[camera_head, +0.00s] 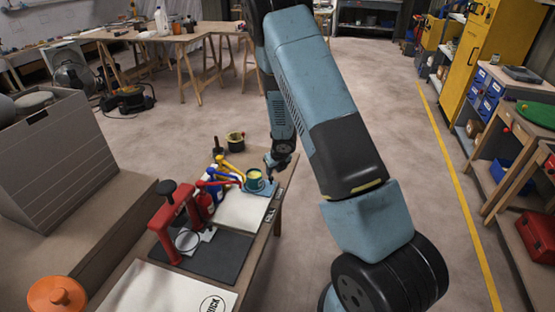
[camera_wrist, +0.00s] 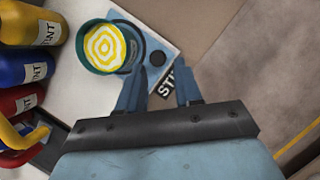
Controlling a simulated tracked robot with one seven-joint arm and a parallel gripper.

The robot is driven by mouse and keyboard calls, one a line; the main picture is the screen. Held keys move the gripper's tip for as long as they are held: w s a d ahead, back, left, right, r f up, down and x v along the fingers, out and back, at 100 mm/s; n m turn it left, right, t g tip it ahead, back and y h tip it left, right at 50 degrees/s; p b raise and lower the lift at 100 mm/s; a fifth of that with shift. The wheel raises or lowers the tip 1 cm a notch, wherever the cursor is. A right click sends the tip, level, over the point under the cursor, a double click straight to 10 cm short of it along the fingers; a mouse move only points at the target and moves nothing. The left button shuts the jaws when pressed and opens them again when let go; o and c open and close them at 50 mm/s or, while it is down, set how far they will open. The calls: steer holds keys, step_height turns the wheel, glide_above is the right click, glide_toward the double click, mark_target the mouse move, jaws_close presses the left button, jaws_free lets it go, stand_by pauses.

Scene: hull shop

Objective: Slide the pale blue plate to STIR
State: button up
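The pale blue plate (camera_wrist: 153,36) lies on the bench, with a black knob (camera_wrist: 157,58) near its corner. A teal cup (camera_wrist: 93,63) with a yellow and white ringed top stands on the plate; the cup also shows in the head view (camera_head: 254,179). A black label (camera_wrist: 168,82) reads "STI", its end hidden behind a finger. My gripper (camera_wrist: 158,73) is open, its fingers apart on either side of the label, with the knob just beyond the fingertips. In the head view my gripper (camera_head: 277,163) is small beside the cup.
Yellow (camera_wrist: 32,27), blue (camera_wrist: 25,68) and red (camera_wrist: 18,102) bottles stand left of the cup. A red press (camera_head: 174,225) stands on the bench, near a dark mat (camera_head: 220,258). Open floor lies right of the bench.

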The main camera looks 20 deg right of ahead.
steer(key=v, duration=0.8)
steer(key=shift+r, duration=0.3)
steer(key=shift+s+d, duration=0.1)
steer(key=s+d+r+m+t+h, duration=0.1)
steer(key=s+d+r+m, duration=0.15)
steer(key=r+m, duration=0.5)
steer(key=s+d+r+m+t+h, duration=0.1)
steer(key=s+d+r+m+h, duration=0.3)
steer(key=r, duration=0.6)
steer(key=s+d+r+m+t+y, duration=0.1)
steer(key=s+r+m, duration=0.1)
steer(key=r+m, duration=0.65)
steer(key=s+a+r+m+y, duration=0.1)
steer(key=s+r+m, duration=0.2)
steer(key=s+m, duration=0.3)
steer(key=s+a+r+m+g+y, duration=0.1)
steer(key=s+r+m, duration=0.3)
steer(key=s, duration=0.8)
steer(key=s+a+r+m+y, duration=0.1)
steer(key=s+a+r+m, duration=0.2)
steer(key=s+m, duration=0.5)
steer(key=shift+s+r+m+g, duration=0.3)
steer(key=shift+s+r+m, duration=0.05)
steer(key=shift+s+m, duration=0.05)
